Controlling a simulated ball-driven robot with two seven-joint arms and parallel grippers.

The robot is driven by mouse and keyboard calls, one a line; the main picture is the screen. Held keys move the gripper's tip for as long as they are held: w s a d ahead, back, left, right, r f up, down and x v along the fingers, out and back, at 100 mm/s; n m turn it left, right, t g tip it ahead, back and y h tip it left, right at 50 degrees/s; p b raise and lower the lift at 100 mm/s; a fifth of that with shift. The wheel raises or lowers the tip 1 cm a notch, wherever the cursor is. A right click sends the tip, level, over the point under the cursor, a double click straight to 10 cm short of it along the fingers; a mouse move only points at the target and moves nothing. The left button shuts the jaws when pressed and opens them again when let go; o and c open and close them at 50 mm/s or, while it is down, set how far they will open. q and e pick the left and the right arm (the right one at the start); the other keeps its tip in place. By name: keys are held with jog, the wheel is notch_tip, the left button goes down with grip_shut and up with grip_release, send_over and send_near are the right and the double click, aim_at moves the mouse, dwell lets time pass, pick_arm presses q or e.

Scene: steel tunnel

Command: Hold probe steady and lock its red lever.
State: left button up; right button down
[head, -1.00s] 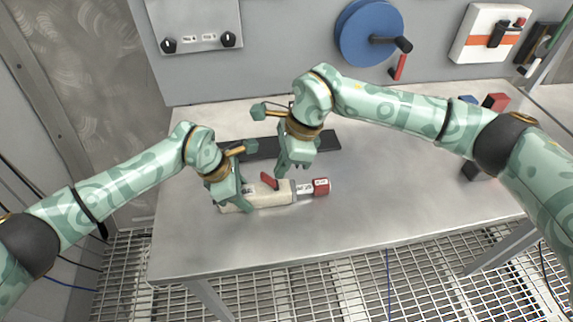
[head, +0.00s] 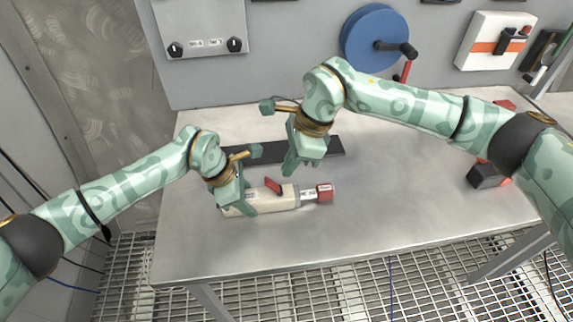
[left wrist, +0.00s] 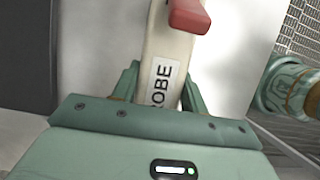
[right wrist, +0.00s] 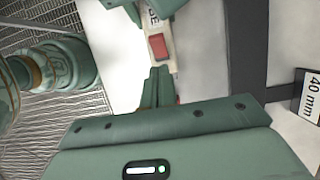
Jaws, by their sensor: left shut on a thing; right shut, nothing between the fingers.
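The cream probe (head: 274,199) lies on the steel table, with a red block (head: 325,192) at its right end. Its red lever (head: 273,186) sticks up from the top at a slant. My left gripper (head: 237,208) is shut around the probe's left part; the left wrist view shows the probe body (left wrist: 167,50) between the fingers, with the lever (left wrist: 189,15) beyond. My right gripper (head: 290,170) is shut and empty, just above and behind the lever. In the right wrist view its fingertips (right wrist: 160,72) are close to the lever (right wrist: 158,46); I cannot tell whether they touch.
A dark bar (head: 265,151) lies on the table behind the probe. Dark and red blocks (head: 487,175) stand at the right, partly behind my right arm. A blue reel (head: 375,38) is on the back wall. The table front is clear.

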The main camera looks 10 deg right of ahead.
notch_tip(320, 180, up, 11)
jog(key=a, duration=0.1)
dwell(0.3)
pick_arm(q)
jog(key=o, duration=1.2)
jog(key=shift+c, duration=0.2)
